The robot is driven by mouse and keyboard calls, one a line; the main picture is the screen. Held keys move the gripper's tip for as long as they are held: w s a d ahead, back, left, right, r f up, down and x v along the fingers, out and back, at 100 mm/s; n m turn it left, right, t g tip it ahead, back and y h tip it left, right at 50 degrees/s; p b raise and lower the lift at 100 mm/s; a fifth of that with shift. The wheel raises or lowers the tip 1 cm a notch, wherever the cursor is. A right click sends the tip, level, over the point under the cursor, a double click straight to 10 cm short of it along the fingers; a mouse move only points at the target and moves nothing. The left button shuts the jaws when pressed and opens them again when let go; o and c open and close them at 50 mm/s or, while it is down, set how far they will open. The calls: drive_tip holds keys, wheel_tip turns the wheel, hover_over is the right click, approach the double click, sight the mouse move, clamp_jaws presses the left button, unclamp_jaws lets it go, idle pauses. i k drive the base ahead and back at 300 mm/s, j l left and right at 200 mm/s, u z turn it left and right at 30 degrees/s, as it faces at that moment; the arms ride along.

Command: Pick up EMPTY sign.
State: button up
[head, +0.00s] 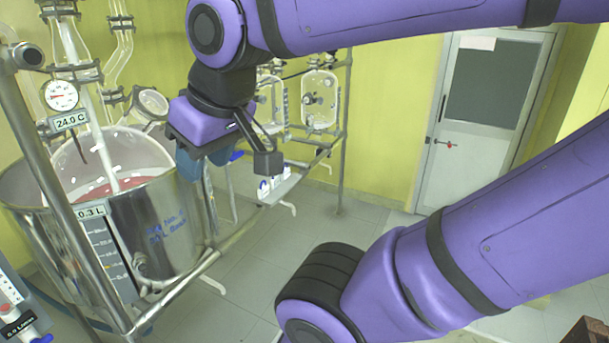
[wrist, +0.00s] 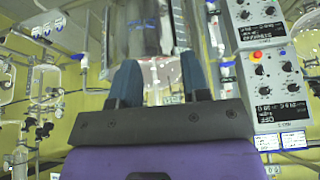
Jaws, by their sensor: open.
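I cannot read the word EMPTY on anything in either view. A small white plate with dark blue marks (head: 273,186) hangs on the frame rail, just below and right of my gripper in the head view; it may be the sign, but its text is too small to tell. My gripper (head: 204,165) is in front of the large steel vessel's right side, pointing down in the head view. In the wrist view my gripper (wrist: 160,78) has its two blue fingers apart, with nothing between them but the background. The steel vessel (wrist: 143,30) shows beyond the fingertips.
The large steel vessel (head: 160,225) with reddish contents stands at left inside a pipe frame (head: 62,185). Glass reactors (head: 320,100) stand by the yellow wall. Control boxes (wrist: 275,85) are at right in the wrist view. The tiled floor (head: 270,250) is open towards the door (head: 480,120).

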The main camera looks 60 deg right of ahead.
sight(287, 173)
drive_tip(key=l+z, duration=0.4)
drive_tip(key=l, duration=2.5)
drive_tip(key=k, duration=0.05)
